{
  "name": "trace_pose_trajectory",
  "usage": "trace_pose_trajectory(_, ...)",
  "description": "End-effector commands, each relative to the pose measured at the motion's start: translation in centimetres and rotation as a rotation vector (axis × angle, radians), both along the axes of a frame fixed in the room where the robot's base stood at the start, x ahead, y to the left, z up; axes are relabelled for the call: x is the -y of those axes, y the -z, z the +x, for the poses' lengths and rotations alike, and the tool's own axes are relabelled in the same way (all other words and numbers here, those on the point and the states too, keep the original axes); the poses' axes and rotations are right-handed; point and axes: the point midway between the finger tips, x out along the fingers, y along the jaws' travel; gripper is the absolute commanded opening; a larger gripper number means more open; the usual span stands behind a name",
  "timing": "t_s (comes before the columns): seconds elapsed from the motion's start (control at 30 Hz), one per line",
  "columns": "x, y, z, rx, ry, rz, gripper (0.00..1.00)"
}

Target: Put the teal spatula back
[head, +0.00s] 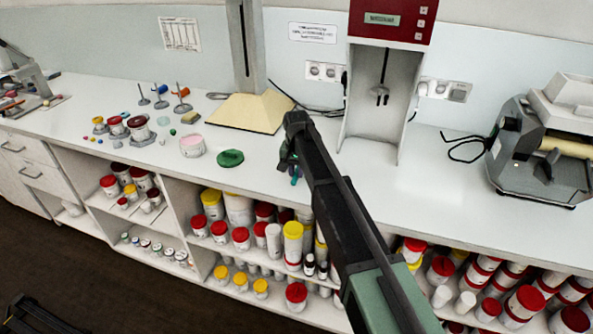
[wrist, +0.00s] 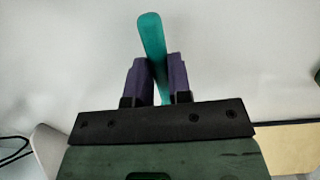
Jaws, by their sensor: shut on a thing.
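My gripper (head: 290,160) is over the front part of the white bench, below the cream base of the column. In the wrist view its two purple fingers (wrist: 157,72) are shut on the teal spatula (wrist: 151,35). The spatula's rounded end sticks out past the fingertips and leans slightly to the left. Its other end is hidden by the gripper body. In the head view only a small teal piece of the spatula (head: 294,179) shows, below the gripper near the bench's front edge.
A green disc (head: 230,158) and a pink-topped white tub (head: 192,147) are left of the gripper. Small stands (head: 160,97) and red-lidded jars (head: 138,129) are farther left. A red-topped machine (head: 390,22) is behind, right. Bare bench (head: 425,190) lies right of my arm.

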Motion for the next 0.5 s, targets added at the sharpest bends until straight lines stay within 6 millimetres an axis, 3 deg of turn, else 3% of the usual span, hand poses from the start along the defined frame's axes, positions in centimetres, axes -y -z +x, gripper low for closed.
trace_pose_trajectory(0.33,0.00,0.55,0.00,0.000,0.000,0.000,0.00)
trace_pose_trajectory(0.37,0.00,0.55,0.00,0.000,0.000,0.000,0.20)
trace_pose_trajectory(0.5,0.00,0.55,0.00,0.000,0.000,0.000,0.42)
